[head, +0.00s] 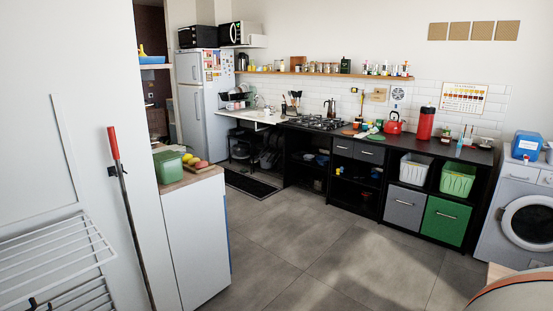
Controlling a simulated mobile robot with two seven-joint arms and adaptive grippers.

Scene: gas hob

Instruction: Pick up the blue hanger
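I cannot make out a blue hanger anywhere in the head view. Neither of my grippers shows in this view. A white wire drying rack (50,262) stands at the lower left, with no hanger visible on it. A small dark part at its lower edge is too unclear to name.
A red-handled stick (114,145) leans near a white cabinet (200,240) bearing a green box (169,166) and fruit. A black counter (410,143) with a gas hob (318,122) lines the back. A washing machine (520,215) stands right. The tiled floor (300,250) is clear.

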